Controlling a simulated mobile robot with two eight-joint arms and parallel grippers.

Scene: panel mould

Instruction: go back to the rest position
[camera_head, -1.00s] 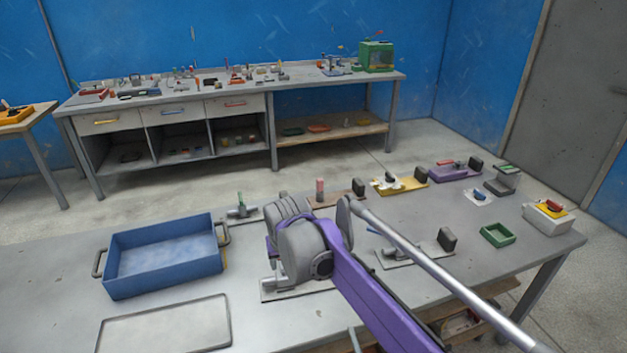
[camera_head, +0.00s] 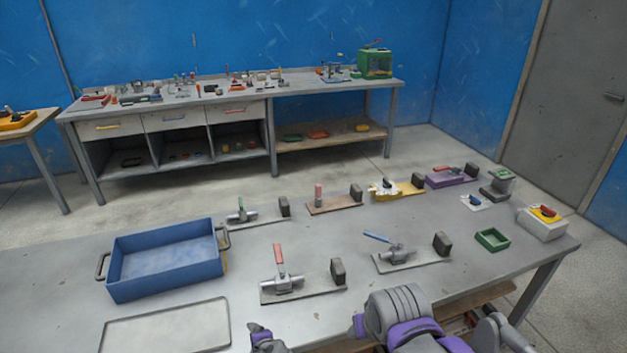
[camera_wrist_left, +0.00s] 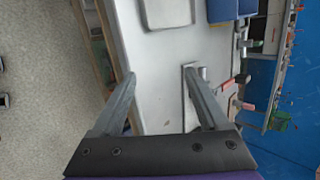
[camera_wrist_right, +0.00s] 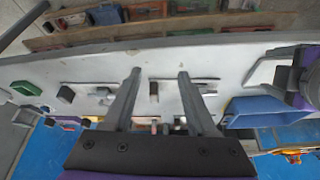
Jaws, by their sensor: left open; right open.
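My left gripper (camera_wrist_left: 160,78) is open and empty in the left wrist view, with the grey worktable's edge and a clamp board beyond its fingers. My right gripper (camera_wrist_right: 159,74) is open and empty in the right wrist view, facing the table's edge and small fixtures. In the head view, purple and grey arm parts of mine show at the bottom right, and a small part at the bottom centre; neither gripper's jaws can be made out there. The red-handled toggle clamp (camera_head: 283,284) and the blue-handled toggle clamp (camera_head: 397,252) stand on their plates on the worktable (camera_head: 330,322).
A blue bin (camera_head: 165,262) and a flat tray (camera_head: 165,330) lie on the table's left. A green-handled clamp (camera_head: 241,215), yellow fixture (camera_head: 397,189), purple fixture (camera_head: 450,177), green box (camera_head: 492,239) and button box (camera_head: 543,222) stand further along. A cluttered bench (camera_head: 230,98) stands behind.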

